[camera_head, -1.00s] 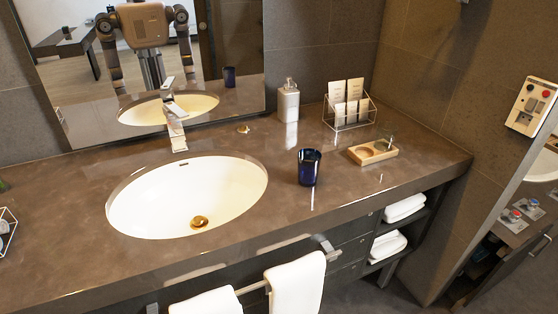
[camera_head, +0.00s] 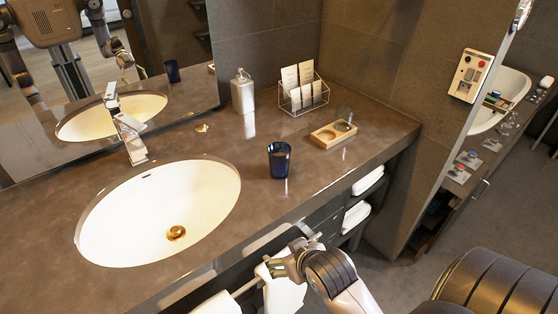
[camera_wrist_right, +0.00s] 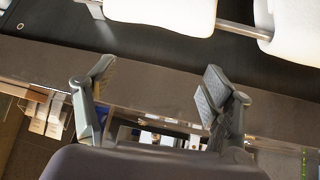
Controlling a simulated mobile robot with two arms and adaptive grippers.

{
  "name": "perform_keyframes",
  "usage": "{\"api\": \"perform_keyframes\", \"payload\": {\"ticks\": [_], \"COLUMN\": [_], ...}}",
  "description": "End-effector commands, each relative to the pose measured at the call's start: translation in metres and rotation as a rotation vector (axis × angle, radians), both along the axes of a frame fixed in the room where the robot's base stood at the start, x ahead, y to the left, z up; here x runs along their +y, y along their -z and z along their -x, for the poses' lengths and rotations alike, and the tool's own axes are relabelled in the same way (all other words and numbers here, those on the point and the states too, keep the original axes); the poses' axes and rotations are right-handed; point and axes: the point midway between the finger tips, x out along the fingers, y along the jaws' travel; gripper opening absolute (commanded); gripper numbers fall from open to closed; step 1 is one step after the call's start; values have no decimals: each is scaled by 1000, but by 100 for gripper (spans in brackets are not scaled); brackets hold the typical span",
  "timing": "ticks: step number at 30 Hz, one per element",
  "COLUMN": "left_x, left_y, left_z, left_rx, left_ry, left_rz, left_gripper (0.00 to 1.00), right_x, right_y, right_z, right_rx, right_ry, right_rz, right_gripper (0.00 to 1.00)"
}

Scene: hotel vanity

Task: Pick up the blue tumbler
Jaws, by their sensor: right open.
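The blue tumbler (camera_head: 279,160) is dark blue and stands upright on the brown vanity counter (camera_head: 215,245), right of the sink, in the head view. My right gripper (camera_head: 281,262) is in front of the counter's front edge, nearer to me than the tumbler and apart from it, by the hanging white towels. In the right wrist view my right gripper (camera_wrist_right: 158,90) has its two fingers spread wide with nothing held between them. I cannot clearly make out the tumbler in the wrist view. My left gripper does not show directly.
The white sink (camera_head: 130,215) with its faucet (camera_head: 130,140) lies left of the tumbler. A towel bar (camera_head: 246,288) runs along the counter front.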

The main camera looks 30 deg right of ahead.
Motion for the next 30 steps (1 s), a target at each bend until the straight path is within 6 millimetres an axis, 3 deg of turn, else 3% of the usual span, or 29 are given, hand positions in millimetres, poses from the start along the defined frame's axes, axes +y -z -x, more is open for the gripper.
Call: {"api": "perform_keyframes", "payload": {"ticks": [1,3,6,9,13,24,30], "left_x": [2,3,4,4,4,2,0], "left_y": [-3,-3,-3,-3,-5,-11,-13], "left_z": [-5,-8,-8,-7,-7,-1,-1], "left_rx": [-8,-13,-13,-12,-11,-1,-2], "left_ry": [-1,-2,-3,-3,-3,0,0], "left_rz": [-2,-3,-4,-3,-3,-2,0], "left_gripper": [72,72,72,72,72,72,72], "right_x": [-14,-33,-55,-68,-76,-98,-105], "right_y": [-37,-68,-102,-123,-125,-96,-85], "right_z": [-20,-42,-63,-75,-91,-156,-179], "right_rx": [-110,-233,-371,-452,-481,-477,-477], "right_ry": [50,113,177,212,225,223,223], "right_rz": [3,9,15,20,22,24,23], "right_gripper": [75,75,75,75,75,75,75]}}
